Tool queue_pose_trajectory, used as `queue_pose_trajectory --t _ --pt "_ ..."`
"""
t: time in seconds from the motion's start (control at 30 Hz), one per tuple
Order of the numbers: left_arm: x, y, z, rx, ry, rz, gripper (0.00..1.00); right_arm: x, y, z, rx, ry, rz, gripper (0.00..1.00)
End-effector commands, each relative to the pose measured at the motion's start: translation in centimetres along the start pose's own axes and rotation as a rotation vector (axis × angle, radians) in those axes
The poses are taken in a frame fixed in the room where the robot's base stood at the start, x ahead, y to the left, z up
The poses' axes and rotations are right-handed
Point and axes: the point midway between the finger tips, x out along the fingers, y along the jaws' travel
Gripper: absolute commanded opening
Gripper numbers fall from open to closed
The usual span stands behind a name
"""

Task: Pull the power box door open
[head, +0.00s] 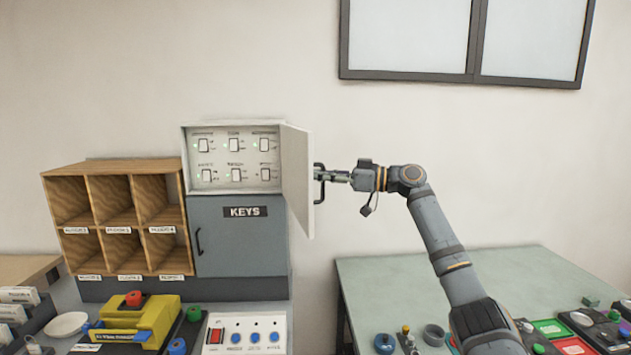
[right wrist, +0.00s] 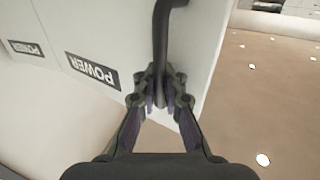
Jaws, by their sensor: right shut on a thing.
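The power box (head: 234,160) is a white cabinet on the wall with several switches inside. Its door (head: 297,178) stands open, swung out to the right, so the switches are exposed. A dark handle (head: 318,184) is on the door's outer face. My right gripper (head: 330,176) is at the handle. In the right wrist view the gripper (right wrist: 160,92) is shut on the handle (right wrist: 160,40), beside the door (right wrist: 195,50) with its POWER label (right wrist: 92,70). My left gripper is not in view.
The grey KEYS cabinet (head: 240,245) sits below the power box. A wooden pigeonhole shelf (head: 90,165) stands to the left. A green table (head: 385,270) with small items is at the right.

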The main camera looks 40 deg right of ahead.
Motion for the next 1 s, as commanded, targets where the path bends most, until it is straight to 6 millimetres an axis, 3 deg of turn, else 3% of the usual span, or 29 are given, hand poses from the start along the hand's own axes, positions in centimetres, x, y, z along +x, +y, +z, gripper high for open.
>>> queue_pose_trajectory --t 0.63,0.73,1.0 --pt "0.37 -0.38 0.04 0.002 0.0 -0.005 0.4 -0.68 0.75 0.4 0.005 -0.012 -0.002 0.0" --pt "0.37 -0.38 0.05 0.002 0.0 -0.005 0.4 -0.67 0.75 0.4 0.005 -0.011 -0.001 0.18" --pt "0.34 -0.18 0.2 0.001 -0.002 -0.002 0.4 -0.69 0.77 0.2 0.003 -0.007 0.001 0.2"
